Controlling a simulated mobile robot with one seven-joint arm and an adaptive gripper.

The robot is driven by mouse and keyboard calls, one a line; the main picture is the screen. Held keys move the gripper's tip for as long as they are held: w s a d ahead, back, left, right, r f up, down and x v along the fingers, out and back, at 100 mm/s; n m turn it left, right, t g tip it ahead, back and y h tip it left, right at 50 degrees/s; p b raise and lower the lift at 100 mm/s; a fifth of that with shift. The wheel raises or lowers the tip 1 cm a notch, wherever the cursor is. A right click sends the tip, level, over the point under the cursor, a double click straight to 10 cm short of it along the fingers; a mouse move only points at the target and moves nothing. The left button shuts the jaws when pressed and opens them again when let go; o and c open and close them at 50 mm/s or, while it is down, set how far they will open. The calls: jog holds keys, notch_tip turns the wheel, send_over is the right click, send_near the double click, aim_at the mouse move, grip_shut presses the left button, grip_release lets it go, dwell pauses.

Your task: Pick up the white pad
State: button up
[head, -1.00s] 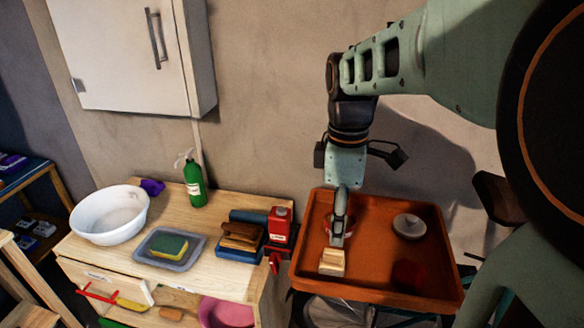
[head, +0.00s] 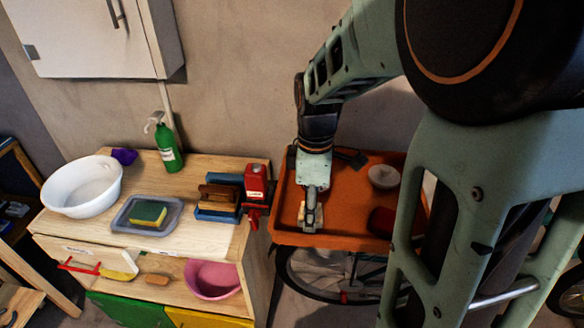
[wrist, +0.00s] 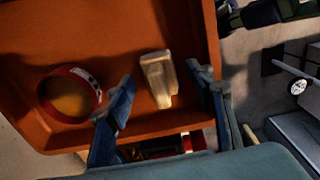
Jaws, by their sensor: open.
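A pale cream-white, block-shaped pad (wrist: 158,78) lies on the orange tray (wrist: 190,20). In the wrist view it shows between the two fingers of my gripper (wrist: 160,75), which are apart. I cannot tell from the picture how far above the pad the fingertips are. In the head view my gripper (head: 310,215) points down over the left part of the tray and mostly hides the pad.
A round whitish item (head: 384,176) and a dark red item (head: 382,222) are in the tray. A red-rimmed round container (wrist: 70,93) lies left of the pad.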

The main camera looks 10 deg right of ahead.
jog(key=c, duration=1.2)
jog(key=shift+r, duration=0.15)
